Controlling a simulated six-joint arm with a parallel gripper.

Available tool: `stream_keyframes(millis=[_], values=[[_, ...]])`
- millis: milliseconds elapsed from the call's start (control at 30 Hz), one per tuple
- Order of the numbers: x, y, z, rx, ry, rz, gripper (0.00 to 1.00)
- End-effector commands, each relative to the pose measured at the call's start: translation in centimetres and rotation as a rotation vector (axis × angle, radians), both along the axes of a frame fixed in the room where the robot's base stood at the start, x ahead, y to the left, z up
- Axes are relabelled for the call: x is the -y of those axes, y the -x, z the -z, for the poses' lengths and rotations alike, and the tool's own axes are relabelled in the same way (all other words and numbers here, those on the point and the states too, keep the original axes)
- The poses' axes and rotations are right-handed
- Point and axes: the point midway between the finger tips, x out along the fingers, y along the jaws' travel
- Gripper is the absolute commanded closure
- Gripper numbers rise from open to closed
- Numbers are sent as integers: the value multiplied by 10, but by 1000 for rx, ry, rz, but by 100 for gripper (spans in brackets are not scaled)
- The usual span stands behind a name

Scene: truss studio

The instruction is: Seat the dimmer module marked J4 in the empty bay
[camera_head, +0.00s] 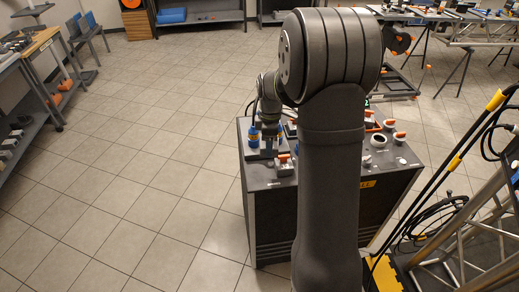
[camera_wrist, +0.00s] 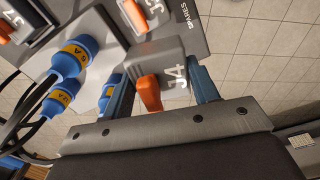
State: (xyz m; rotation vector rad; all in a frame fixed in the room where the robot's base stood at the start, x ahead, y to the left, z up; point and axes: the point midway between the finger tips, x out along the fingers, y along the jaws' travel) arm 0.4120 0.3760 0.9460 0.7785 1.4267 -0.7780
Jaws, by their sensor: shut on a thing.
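The dimmer module marked J4 (camera_wrist: 158,60) is a grey block with an orange lever, seen in the wrist view. My gripper (camera_wrist: 163,93) is shut on it, one finger on each side. In the head view my gripper (camera_head: 269,145) is low over the left part of the dark cabinet's top (camera_head: 320,165). The J4 module cannot be made out clearly there. I cannot identify the empty bay; my arm hides the middle of the top.
Blue plugs with yellow bands (camera_wrist: 72,58) and black cables stand beside the module, left in the wrist view. Orange-levered units (camera_head: 399,137) and a round socket (camera_head: 378,140) sit at the cabinet's right. A truss (camera_head: 470,230) stands at right. Floor at left is clear.

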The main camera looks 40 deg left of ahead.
Motion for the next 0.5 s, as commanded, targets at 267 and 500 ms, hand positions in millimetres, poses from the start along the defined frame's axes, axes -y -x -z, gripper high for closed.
stream_keyframes(millis=[267, 500], values=[[83, -72, -6, 1, -1, 617, 77], [166, -120, -11, 1, -1, 1172, 77]])
